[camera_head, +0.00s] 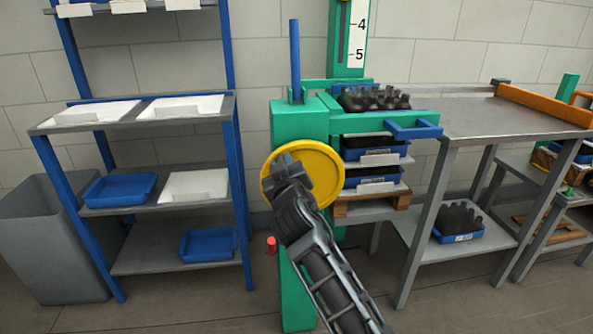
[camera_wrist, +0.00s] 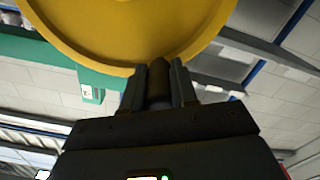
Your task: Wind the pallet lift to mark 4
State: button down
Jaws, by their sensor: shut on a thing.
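The pallet lift has a green housing (camera_head: 300,122) with a yellow handwheel (camera_head: 325,160) on its front. The wheel also fills the top of the wrist view (camera_wrist: 125,30). My gripper (camera_head: 287,163) is in front of the wheel's left part. In the wrist view my gripper (camera_wrist: 159,82) is shut on a dark handle (camera_wrist: 158,80) at the wheel's rim. The scale (camera_head: 357,38) above shows marks 4 and 5; I see no clear pointer against them. On the lift, blue trays of dark bottles (camera_head: 374,99) are stacked above a wooden pallet (camera_head: 372,203).
A blue rack (camera_head: 236,190) with trays stands to the left, beside a grey bin (camera_head: 45,235). A steel table (camera_head: 490,112) stands to the right, with a blue tray of dark bottles (camera_head: 459,222) on its lower shelf. A red knob (camera_head: 271,245) sits low by the housing.

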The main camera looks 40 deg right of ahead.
notch_tip(320, 180, down, 13)
jog(key=w+a+n+b, duration=0.2)
jog(key=a+n+b, duration=0.15)
jog(key=n, duration=1.35)
jog(key=s+d+f+n+p, duration=0.1)
jog(key=s+d+f+n, duration=0.1)
jog(key=d+n, duration=0.3)
jog(key=s+d+f+n+p, duration=0.2)
jog(key=s+d+n, duration=0.3)
jog(key=n, duration=0.5)
jog(key=shift+d+f+n, duration=0.3)
jog(key=shift+d, duration=0.25)
jog(key=shift+s, duration=0.15)
jog(key=c, duration=0.9)
grip_release()
jog(key=shift+r, duration=0.1)
